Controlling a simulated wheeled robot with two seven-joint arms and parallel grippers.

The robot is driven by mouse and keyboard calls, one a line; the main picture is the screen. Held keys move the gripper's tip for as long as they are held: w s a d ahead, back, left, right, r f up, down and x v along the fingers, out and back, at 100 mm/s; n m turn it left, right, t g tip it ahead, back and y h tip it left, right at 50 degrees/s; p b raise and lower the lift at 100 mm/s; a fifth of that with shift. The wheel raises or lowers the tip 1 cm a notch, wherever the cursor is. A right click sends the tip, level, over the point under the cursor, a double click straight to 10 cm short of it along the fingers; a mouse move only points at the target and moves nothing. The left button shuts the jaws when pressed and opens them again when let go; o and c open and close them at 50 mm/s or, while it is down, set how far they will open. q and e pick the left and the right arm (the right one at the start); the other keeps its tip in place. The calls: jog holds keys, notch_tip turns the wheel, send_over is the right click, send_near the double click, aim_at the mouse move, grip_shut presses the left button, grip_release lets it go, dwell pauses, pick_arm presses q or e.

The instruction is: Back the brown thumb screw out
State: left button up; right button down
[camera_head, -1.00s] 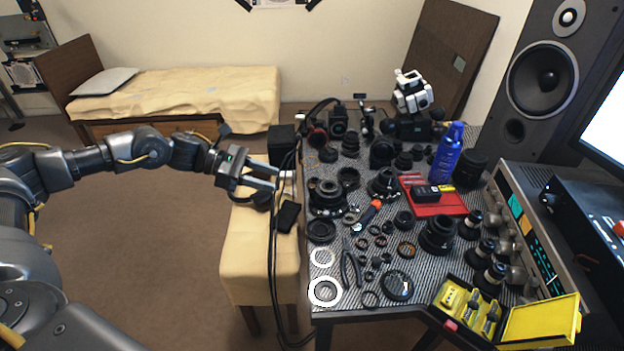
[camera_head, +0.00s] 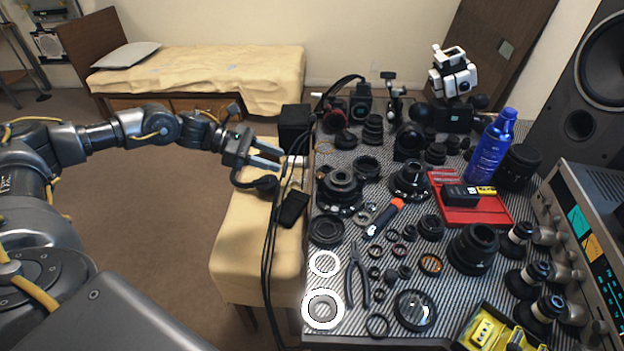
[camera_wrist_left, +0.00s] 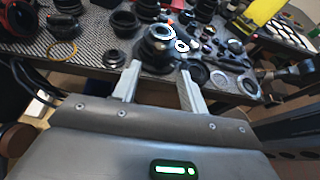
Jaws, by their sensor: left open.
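I cannot make out a brown thumb screw in either view. My left gripper (camera_head: 279,160) is open and empty, left of the desk's near-left edge and pointing toward the desk. In the left wrist view its two fingers (camera_wrist_left: 160,75) stand apart, with the desk edge just beyond them. A black lens assembly (camera_head: 340,187) stands on the striped desk mat, to the right of the gripper and apart from it. It seems to show beyond the fingers in the left wrist view (camera_wrist_left: 157,45). My right gripper is not in view.
Black cables (camera_head: 272,230) hang down the desk's left edge near the gripper. A cream bench (camera_head: 240,255) stands beside the desk. Lens rings, pliers (camera_head: 358,275), a red tray (camera_head: 470,217) and a blue spray can (camera_head: 492,148) crowd the desk. The floor at left is open.

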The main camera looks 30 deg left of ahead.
aim_at(318, 175)
pick_arm(q)
jog(key=p+x, duration=0.1)
jog(key=x, duration=1)
jog(key=shift+s+a+f, duration=0.1)
jog(key=shift+s+f, duration=0.05)
jog(key=shift+f, duration=0.05)
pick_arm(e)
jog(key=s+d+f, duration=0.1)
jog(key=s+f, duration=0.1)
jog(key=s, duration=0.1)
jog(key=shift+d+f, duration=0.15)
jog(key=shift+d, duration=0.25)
pick_arm(q)
jog(key=shift+c, duration=0.3)
grip_shut()
